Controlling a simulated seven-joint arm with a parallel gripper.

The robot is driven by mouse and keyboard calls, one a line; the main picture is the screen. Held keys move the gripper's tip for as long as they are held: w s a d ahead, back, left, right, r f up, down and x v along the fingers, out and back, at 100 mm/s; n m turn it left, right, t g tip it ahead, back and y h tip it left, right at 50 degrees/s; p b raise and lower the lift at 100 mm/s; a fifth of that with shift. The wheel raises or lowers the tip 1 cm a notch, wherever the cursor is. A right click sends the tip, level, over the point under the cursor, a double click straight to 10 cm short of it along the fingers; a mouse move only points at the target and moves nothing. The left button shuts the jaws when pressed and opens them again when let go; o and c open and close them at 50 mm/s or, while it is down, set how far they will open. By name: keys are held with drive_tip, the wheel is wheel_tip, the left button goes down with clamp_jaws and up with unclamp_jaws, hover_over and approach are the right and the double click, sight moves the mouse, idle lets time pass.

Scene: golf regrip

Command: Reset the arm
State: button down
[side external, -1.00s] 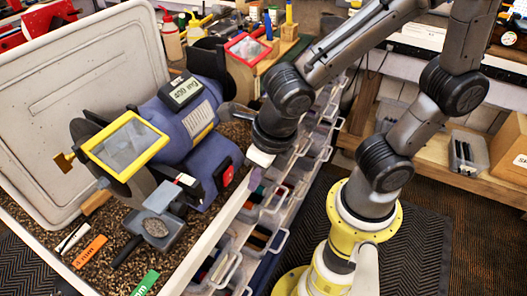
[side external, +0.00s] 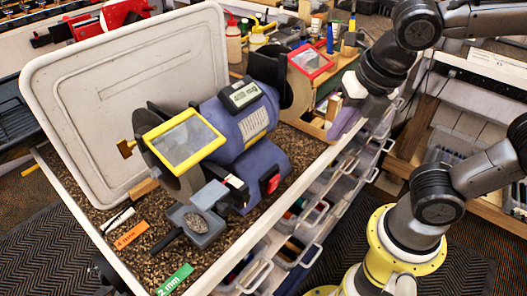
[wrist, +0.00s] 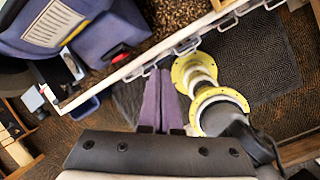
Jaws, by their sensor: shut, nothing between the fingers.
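My gripper (side external: 343,126) shows in the side external view at the end of my arm, to the right of the blue bench grinder (side external: 252,118). It hangs near the white front rim of the bench tray (side external: 275,178), over the drawer side. In the wrist view my gripper (wrist: 158,76) has its two purple fingers shut together with nothing between them. Below them are the dark mat and my yellow base. The fingers look clear of the tray rim in the wrist view, but their exact height is hard to tell.
The grinder has a yellow-framed shield (side external: 183,144) and a red-framed shield (side external: 311,61). Orange (side external: 131,236) and green (side external: 175,279) size labels lie on the brown granules. Clear drawers (side external: 317,212) line the bench front. A wooden shelf (side external: 411,128) stands at right.

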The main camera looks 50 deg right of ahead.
drive_tip(key=s+d+m+t, duration=0.1)
drive_tip(key=d+m, duration=0.1)
drive_tip(key=m, duration=1.2)
drive_tip(key=s+d+f+m, duration=0.1)
drive_tip(key=s+d+m, duration=0.1)
drive_tip(key=m, duration=1.2)
drive_tip(key=shift+s+d+m+t, duration=0.15)
drive_tip(key=shift+d+m+t, duration=0.15)
drive_tip(key=shift+d+t, duration=0.15)
